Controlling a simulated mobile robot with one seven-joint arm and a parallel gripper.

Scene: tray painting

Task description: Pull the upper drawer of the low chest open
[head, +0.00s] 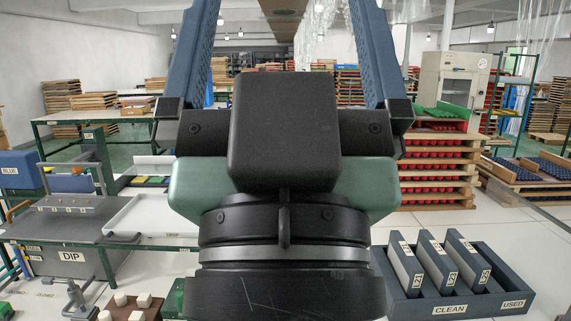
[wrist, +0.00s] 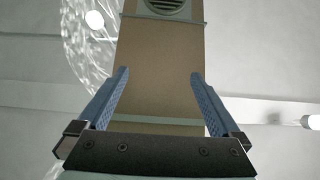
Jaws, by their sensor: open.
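My gripper (head: 284,20) fills the middle of the head view, pointing upward, its two blue fingers wide apart. The fingertips run out of the top of that view. In the wrist view my gripper (wrist: 160,74) is also open, with nothing between its fingers, and faces the ceiling. I cannot make out the low chest or its upper drawer in either view. My own gripper and wrist hide the middle of the head view.
A dark blue bin (head: 408,303) marked CLEAN and USED stands at lower right with upright boards. A grey DIP table (head: 75,232) and a white tray (head: 152,215) are at left. Stacked trays with red contents (head: 438,170) and a pale cabinet (head: 452,80) stand behind right.

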